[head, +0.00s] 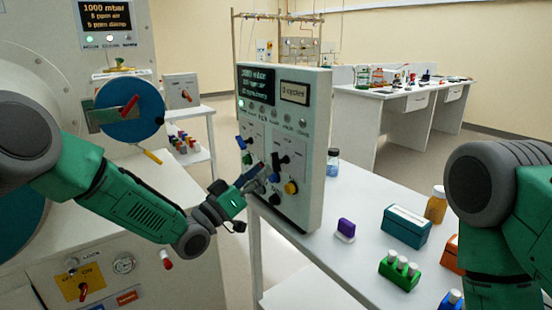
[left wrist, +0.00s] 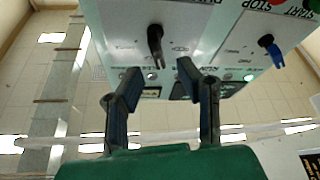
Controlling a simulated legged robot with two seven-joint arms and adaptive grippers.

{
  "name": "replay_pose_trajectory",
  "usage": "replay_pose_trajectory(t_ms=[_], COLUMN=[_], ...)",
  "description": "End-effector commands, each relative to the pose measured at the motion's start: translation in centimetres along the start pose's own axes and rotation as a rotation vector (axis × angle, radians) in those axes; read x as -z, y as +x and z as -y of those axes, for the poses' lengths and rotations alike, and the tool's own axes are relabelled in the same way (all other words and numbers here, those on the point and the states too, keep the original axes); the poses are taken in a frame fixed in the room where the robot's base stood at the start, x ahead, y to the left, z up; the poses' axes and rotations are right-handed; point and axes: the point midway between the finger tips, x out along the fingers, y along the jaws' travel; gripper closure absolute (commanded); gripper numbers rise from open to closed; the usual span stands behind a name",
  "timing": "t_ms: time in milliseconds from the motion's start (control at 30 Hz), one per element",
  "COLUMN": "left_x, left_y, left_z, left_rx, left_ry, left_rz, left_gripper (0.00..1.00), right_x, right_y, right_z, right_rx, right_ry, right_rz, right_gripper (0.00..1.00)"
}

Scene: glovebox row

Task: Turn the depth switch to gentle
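A grey control panel (head: 312,170) stands upright on the white bench, with several small switches and buttons on its face. A black switch (head: 276,161) sits on it; in the left wrist view a black switch (left wrist: 155,42) lies just beyond and between my fingertips, its pointer toward me. The small labels are too blurred to tell which switch is the depth one. My left gripper (head: 258,178) is in front of the panel; in the left wrist view (left wrist: 159,74) its fingers are apart with nothing between the pads. My right arm shows at the right edge, its gripper out of frame.
A blue switch (left wrist: 270,48) and a yellow button (head: 291,188) are near the gripper. A glovebox fills the left side.

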Motion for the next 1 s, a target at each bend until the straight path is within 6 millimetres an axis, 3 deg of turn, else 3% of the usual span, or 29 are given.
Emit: replay_pose_trajectory(t_ms=[100,300,700,733,800,1000], left_x=[-0.1,-0.1,-0.1,-0.1,-0.1,-0.1], left_y=[2.4,5.0,5.7,5.7,5.7,5.6], left_z=[-0.1,-0.1,-0.1,-0.1,0.0,0.0], left_rx=[-0.002,0.0,0.001,0.001,0.001,0.002], left_ry=[0.001,0.0,-0.001,-0.001,-0.001,0.0], left_rz=[0.0,0.001,0.002,0.002,0.002,0.002], left_gripper=[0.69,0.69,0.69,0.76,1.0,1.0], right_x=[0.0,0.0,0.0,0.0,0.0,0.0], right_y=[-0.1,-0.1,-0.1,-0.1,-0.1,-0.1], right_z=[0.0,0.0,0.0,0.0,0.0,0.0], right_rx=[0.0,0.0,0.0,0.0,0.0,0.0], right_ry=[-0.001,-0.001,0.0,0.0,0.0,0.0], right_rz=[0.0,-0.001,-0.001,-0.001,-0.001,-0.001], right_gripper=[0.6,0.6,0.6,0.6,0.6,0.6])
